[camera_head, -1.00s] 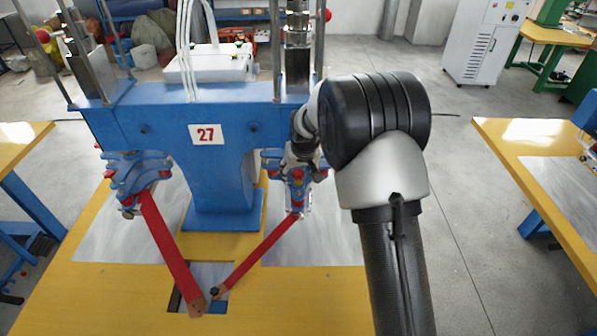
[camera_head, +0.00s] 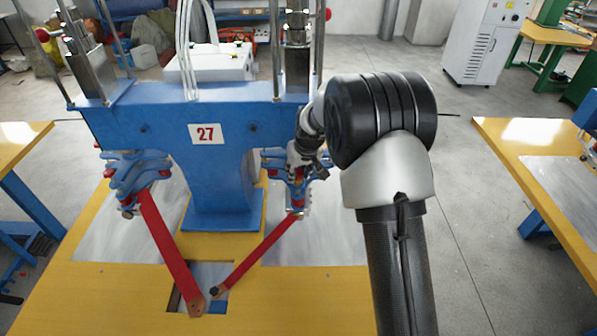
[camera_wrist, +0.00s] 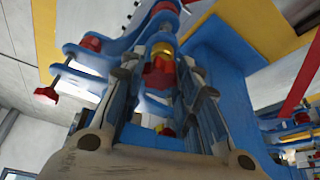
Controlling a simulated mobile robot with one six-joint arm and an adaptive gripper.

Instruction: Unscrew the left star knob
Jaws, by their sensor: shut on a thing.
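My gripper (camera_wrist: 160,66) is shut on a red star knob (camera_wrist: 160,78) in the wrist view. The knob sits between the fingertips, against a brass-coloured part (camera_wrist: 162,48) on a blue clamp bracket. Other red knobs show left of it, one on the blue bracket (camera_wrist: 90,43) and one on a rod (camera_wrist: 45,93). In the head view my gripper (camera_head: 298,168) is at the right-hand clamp head of the blue machine, mostly hidden by its own wrist. I cannot tell from the head view which knob is held.
The blue machine marked 27 (camera_head: 225,150) stands on a yellow table (camera_head: 110,300). A red arm (camera_head: 165,238) and a second red arm (camera_head: 257,254) slant down to the table's front. The left clamp head (camera_head: 138,178) is clear of my arm. Another yellow table (camera_head: 500,140) is at right.

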